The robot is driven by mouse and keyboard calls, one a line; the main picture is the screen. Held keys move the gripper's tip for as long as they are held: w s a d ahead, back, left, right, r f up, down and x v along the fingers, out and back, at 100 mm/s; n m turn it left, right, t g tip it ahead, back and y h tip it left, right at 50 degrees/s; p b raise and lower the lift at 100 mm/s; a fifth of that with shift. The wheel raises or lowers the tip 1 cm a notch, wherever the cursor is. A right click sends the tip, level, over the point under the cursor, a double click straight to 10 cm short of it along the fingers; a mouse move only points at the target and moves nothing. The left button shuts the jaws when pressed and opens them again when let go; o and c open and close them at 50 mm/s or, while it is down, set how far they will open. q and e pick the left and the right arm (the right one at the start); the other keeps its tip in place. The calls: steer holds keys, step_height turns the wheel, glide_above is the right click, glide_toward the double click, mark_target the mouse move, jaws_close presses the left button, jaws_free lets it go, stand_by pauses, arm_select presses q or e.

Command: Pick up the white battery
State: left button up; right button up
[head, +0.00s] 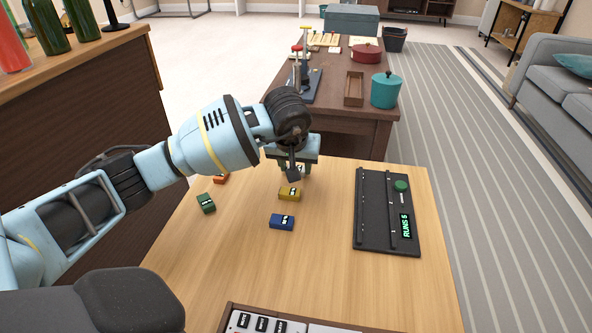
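My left arm comes in from the left and its gripper (298,174) points down over the far edge of the light wood table (320,270). The wrist hides most of the fingers, so I cannot tell how far apart they are. A small pale patch with dark marking shows between or behind the fingers; it may be the white battery, but it is mostly hidden. A yellow battery (289,194) lies just in front of the gripper. A blue battery (282,222), a green battery (206,203) and a partly hidden orange battery (221,179) lie nearby. My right gripper is out of view.
A black device with rails and a green-lit display (387,220) lies at the table's right. A wood-framed tray with white, dark-labelled items (268,323) is at the near edge. A dark table behind holds a teal pot (385,90) and red pot (366,53). The front middle is clear.

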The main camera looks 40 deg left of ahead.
arm_select(q)
steer(key=shift+r, duration=0.15)
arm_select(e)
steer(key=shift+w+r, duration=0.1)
